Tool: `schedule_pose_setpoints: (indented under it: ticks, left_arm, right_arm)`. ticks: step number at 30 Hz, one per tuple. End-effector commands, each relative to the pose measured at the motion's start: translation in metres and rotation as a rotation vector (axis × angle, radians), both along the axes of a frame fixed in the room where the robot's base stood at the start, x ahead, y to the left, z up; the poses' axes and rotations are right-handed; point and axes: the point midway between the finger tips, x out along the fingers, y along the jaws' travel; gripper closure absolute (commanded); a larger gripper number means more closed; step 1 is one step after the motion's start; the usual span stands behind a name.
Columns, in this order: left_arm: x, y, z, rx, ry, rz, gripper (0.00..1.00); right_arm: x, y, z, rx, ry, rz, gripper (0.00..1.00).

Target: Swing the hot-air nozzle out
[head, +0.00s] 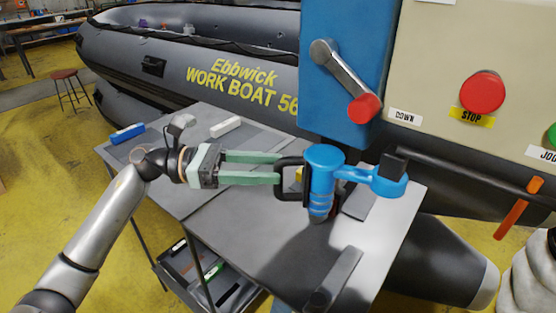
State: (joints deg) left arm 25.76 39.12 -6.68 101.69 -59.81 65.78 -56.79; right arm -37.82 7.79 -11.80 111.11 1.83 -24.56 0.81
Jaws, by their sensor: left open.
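The blue hot-air nozzle unit (323,170) stands above the grey table on a ribbed blue post. A blue arm reaches right from it to a round blue end with a black block (393,168). A black loop handle (281,182) sticks out on its left side. My left gripper (277,168) comes in from the left with its two green fingers apart. The fingertips are at the black handle, one above the other in the picture. I cannot tell whether they touch it. My right gripper is not in view.
A blue panel with a red-knobbed lever (348,82) stands close behind the unit. A beige panel carries a red stop button (482,93). A grey inflatable boat (190,60) lies behind the grey table (260,237). An orange handle (518,207) is at the right.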

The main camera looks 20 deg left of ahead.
Motion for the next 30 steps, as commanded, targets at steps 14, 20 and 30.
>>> schedule_pose_setpoints:
  ticks: [14,20,30]
  left_arm:
    - [0.006,-0.024,0.0,0.0,0.0,0.0,0.48]
    - [0.006,-0.024,0.0,0.0,0.0,0.0,0.62]
    - [0.006,-0.023,0.0,0.0,0.0,0.0,1.0]
  right_arm:
    - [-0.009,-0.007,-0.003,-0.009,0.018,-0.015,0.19]
    - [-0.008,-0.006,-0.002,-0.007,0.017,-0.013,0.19]
    - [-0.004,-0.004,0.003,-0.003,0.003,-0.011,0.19]
